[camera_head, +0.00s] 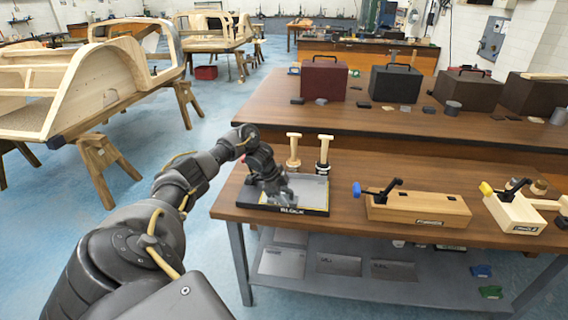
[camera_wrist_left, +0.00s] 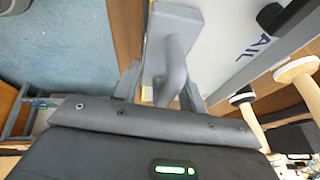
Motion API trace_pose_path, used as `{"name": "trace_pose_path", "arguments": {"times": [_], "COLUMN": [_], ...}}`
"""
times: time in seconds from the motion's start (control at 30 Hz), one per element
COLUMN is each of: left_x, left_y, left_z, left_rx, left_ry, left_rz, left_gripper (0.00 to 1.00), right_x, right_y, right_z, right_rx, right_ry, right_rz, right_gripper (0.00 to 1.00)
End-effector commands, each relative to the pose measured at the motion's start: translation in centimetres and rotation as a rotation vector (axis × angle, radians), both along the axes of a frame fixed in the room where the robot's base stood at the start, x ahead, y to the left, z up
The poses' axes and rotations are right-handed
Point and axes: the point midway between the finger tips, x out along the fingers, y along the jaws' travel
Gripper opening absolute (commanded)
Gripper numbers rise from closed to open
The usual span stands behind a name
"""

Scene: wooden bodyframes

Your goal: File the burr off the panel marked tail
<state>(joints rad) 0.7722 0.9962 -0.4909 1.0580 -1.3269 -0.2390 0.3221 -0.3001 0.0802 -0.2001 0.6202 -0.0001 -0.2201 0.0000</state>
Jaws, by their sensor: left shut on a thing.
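The panel (camera_head: 309,188) is a pale sheet lying in a dark tray (camera_head: 318,212) whose front edge reads something like "BLOCK". In the left wrist view the panel (camera_wrist_left: 225,45) shows the letters "AIL"; the first letter is hidden. My left gripper (camera_head: 279,194) is over the left part of the panel. In the left wrist view it (camera_wrist_left: 167,98) is shut on the handle of a grey block-shaped tool (camera_wrist_left: 175,20), which looks like the file. The tool is at the panel's edge; I cannot tell whether it touches. The burr cannot be made out. My right gripper is out of view.
Two knobbed posts (camera_head: 293,152) stand behind the tray. A wooden clamp block (camera_head: 420,207) with a blue-ended lever sits to the right, and another (camera_head: 514,210) beyond it. Marked panels (camera_head: 338,264) lie on the lower shelf. Bench surface between tray and clamp is clear.

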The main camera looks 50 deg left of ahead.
Motion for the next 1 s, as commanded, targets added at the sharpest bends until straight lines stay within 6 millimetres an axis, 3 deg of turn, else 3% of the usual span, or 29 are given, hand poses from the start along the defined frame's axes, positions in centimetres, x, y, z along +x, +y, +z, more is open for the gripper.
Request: {"name": "trace_pose_path", "arguments": {"times": [0.13, 0.7, 1.0], "left_x": [-0.2, -0.3, -0.4], "left_y": [0.2, 0.3, 0.3], "left_z": [2.9, 7.7, 8.2], "left_rx": [0.003, 0.001, 0.001], "left_ry": [-0.003, -0.002, -0.001], "left_rz": [0.002, 0.006, 0.007], "left_gripper": [0.16, 0.16, 0.16], "right_x": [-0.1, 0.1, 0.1], "right_y": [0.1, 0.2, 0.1], "right_z": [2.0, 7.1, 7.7], "right_rx": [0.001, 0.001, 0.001], "right_ry": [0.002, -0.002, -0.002], "right_rz": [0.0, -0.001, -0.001], "right_gripper": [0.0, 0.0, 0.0]}}
